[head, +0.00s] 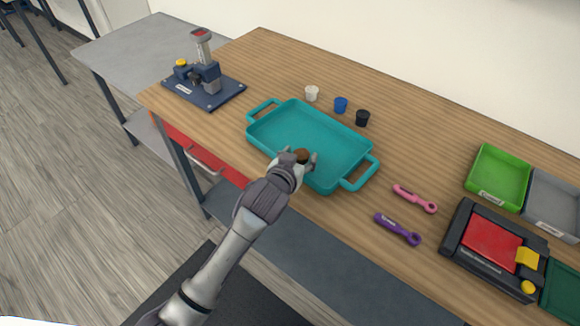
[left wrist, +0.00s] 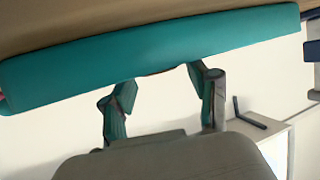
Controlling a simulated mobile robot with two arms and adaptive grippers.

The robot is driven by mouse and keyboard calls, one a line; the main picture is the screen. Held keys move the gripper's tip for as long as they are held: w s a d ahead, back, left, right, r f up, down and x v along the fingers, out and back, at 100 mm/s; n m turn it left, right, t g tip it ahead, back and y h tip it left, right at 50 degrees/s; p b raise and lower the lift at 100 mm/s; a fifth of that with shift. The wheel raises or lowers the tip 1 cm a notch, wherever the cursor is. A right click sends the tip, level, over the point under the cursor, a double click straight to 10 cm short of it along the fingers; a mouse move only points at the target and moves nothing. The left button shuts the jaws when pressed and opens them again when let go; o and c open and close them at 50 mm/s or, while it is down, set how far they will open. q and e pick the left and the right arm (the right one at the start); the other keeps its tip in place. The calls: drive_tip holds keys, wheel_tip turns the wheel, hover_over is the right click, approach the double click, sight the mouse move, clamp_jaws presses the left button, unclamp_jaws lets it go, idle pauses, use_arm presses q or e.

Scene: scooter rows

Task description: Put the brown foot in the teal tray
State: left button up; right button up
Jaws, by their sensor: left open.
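The teal tray (head: 262,116) lies on the wooden table, with a handle at each end. My left gripper (head: 299,158) is open at the tray's near side, over its near wall in the picture. The brown foot (head: 302,155) shows between its fingertips; I cannot tell if it touches them or rests on the tray floor. In the left wrist view the two fingers (left wrist: 165,97) are spread, with the teal tray (left wrist: 150,55) beyond them. The foot is not clear there. My right gripper is not in view.
A white foot (head: 311,93), a blue one (head: 340,105) and a black one (head: 362,118) stand behind the tray. Pink (head: 415,199) and purple (head: 397,229) tools lie to its right. A green tray (head: 499,178), grey tray (head: 552,204) and red-topped device (head: 490,247) stand farther right.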

use_arm(q)
drive_tip(key=v, duration=1)
